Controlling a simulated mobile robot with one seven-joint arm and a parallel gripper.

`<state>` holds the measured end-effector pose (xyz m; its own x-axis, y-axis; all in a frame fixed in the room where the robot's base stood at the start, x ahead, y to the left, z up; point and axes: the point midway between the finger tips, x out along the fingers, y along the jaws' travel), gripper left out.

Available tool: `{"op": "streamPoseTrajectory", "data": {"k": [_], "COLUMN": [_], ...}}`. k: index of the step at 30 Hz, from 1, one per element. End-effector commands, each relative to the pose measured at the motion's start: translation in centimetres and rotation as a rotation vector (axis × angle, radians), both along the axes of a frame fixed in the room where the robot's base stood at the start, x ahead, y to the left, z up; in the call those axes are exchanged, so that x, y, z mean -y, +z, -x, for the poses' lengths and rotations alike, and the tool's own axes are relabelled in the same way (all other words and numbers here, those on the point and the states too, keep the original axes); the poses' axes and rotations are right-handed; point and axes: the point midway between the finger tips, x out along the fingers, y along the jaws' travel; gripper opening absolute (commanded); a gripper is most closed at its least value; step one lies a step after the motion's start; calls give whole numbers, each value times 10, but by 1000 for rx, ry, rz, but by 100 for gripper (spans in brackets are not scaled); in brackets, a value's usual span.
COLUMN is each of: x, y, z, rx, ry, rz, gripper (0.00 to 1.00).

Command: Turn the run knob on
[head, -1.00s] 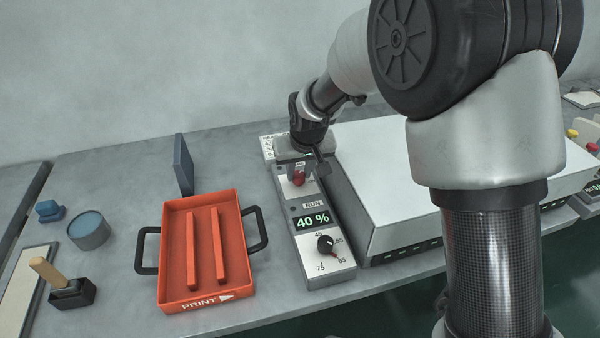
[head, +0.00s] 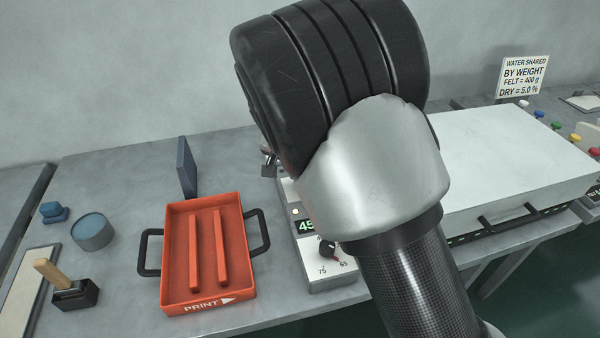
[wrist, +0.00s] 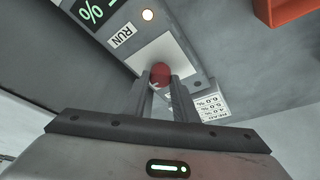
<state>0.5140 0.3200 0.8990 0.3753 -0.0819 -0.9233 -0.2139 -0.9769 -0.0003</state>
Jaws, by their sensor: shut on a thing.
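The run knob (wrist: 160,72) is a red knob on a white plate, beside the RUN label (wrist: 123,35) on the control panel (wrist: 168,48). My gripper (wrist: 161,84) has its two fingers closed around it in the wrist view. The knob's pointing direction cannot be told. In the head view my arm hides the run knob and the fingers. The panel's lower part shows there, with a black dial (head: 328,249) and a partly covered green display (head: 306,226) starting with 45.
An orange tray (head: 208,290) marked PRINT, with two bars inside, stands left of the panel. A white-topped machine (head: 500,160) is to its right.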

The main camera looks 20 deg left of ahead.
Motion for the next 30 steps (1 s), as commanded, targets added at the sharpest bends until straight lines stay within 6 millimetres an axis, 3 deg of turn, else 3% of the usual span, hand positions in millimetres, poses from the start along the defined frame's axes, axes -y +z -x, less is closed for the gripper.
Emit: {"op": "streamPoseTrajectory", "data": {"k": [17, 18, 21, 30], "x": [0, 0, 0, 0], "y": [-2, -2, -2, 0], "z": [2, 2, 2, 1], "rx": [-7, -7, -6, -2], "ry": [-37, -37, -36, -35], "rz": [3, 3, 2, 0], "gripper": [4, 28, 44, 44]}}
